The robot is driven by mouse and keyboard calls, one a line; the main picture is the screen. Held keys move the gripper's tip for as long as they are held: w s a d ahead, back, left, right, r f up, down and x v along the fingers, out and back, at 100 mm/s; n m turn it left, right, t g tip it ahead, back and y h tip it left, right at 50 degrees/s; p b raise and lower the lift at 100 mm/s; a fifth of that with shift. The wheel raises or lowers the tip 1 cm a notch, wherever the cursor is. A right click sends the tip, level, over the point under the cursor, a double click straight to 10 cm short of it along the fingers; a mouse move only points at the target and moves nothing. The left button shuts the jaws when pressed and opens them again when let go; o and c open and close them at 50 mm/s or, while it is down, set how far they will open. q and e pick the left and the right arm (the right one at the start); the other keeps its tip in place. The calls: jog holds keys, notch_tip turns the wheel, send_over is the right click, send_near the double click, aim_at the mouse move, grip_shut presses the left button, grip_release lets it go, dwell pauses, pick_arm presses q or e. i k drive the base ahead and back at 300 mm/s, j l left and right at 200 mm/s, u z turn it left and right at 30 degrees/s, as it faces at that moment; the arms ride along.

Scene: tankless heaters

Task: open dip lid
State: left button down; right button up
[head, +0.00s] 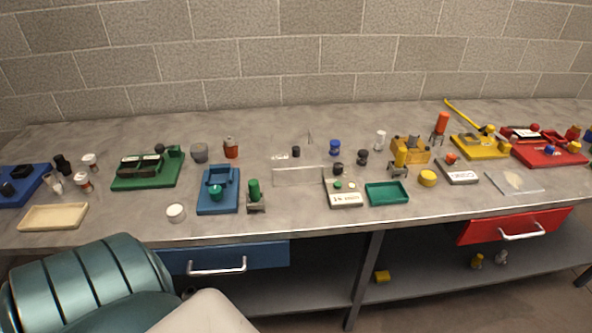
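I cannot tell for sure which item is the dip with its lid. Small round containers stand on the grey workbench (110,221). A white round one (175,212) is near the front edge, left of a blue fixture (218,203). A yellow round one (427,178) is right of a shallow green tray (387,194). Both look closed, but they are small in the view. A large teal link of my own arm fills the lower left. Neither of my grippers is in view.
A green fixture (147,171) and a cream tray (53,217) are at the left. Yellow (479,147) and red (548,154) fixtures are at the right. Blue (230,257) and red (514,226) drawers look shut. A block wall is behind; the bench's rear strip is mostly clear.

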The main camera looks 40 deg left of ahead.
aim_at(298, 157)
jog(key=u, duration=1.35)
